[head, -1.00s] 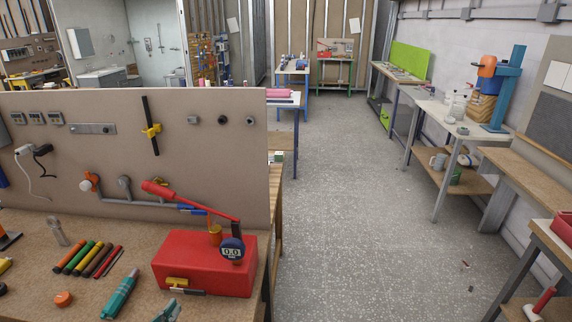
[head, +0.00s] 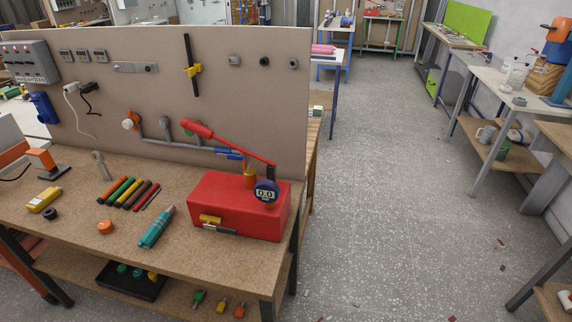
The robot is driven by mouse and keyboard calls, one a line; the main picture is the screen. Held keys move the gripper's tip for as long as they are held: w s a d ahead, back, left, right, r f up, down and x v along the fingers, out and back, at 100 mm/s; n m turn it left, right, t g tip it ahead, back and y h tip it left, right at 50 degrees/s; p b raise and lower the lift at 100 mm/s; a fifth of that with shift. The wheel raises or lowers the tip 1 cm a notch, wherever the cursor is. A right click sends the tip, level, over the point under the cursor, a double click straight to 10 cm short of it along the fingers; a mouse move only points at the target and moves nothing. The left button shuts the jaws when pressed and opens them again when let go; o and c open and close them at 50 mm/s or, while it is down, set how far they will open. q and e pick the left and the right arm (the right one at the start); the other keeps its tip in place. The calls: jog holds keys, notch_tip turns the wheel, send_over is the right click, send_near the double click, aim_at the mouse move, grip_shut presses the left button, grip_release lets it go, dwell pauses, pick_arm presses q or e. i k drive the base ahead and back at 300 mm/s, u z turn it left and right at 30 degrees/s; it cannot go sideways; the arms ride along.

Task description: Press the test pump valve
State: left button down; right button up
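The test pump is a red box (head: 230,212) near the right end of the workbench. It carries a long red lever (head: 230,142) with a thick red grip, raised and sloping up to the left. A round dark gauge (head: 265,191) on its front reads 0.0. A small yellow valve handle (head: 210,219) sits low on the front face, with a grey fitting just below it. A brass-coloured post (head: 250,178) stands on top. Neither of my grippers shows in the head view.
The bench (head: 110,235) also holds coloured markers (head: 128,192), a teal tool (head: 157,228), an orange cap (head: 106,227) and a yellow tool (head: 44,199). Open floor (head: 400,200) lies right of the bench.

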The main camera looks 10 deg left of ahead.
aim_at(226, 230)
jog(key=u, duration=1.05)
